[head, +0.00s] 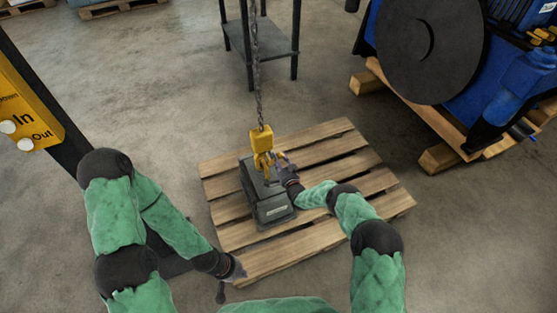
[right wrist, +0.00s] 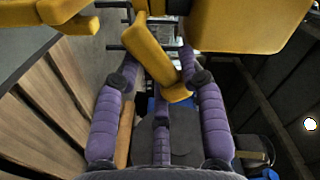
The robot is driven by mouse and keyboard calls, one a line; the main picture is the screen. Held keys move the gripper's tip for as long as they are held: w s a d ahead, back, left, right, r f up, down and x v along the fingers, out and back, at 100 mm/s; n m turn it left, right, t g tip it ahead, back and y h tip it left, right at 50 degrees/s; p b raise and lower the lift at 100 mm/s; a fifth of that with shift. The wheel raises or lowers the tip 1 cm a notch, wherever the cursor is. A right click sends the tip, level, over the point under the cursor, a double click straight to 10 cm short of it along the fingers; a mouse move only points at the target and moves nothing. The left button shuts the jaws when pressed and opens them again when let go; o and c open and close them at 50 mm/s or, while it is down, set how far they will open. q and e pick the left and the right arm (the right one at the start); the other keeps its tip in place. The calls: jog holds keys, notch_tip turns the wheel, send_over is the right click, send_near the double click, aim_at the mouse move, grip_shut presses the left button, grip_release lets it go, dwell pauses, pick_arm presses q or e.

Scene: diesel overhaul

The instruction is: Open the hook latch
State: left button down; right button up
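A yellow hook block (head: 261,138) hangs on a chain, with its yellow hook (head: 264,164) just above a dark grey box (head: 271,207). My right gripper (head: 281,158) is at the right side of the hook. In the right wrist view, its purple fingers (right wrist: 160,65) are spread apart, and a slanted yellow bar (right wrist: 158,62), seemingly the hook latch, shows between them. I see no clear grip on the bar, and contact is hard to tell. My left gripper (head: 240,268) is low, by the pallet's near left corner; its finger state is too small to tell.
The box stands on a wooden pallet (head: 340,150). The chain (head: 256,70) rises in front of a dark metal stand (head: 233,34). A blue engine (head: 520,80) on wooden beams stands at right. A yellow In/Out panel (head: 25,112) is at left. Floor around the pallet is mostly clear.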

dwell(0.3)
jog(key=v, duration=1.2)
dwell(0.3)
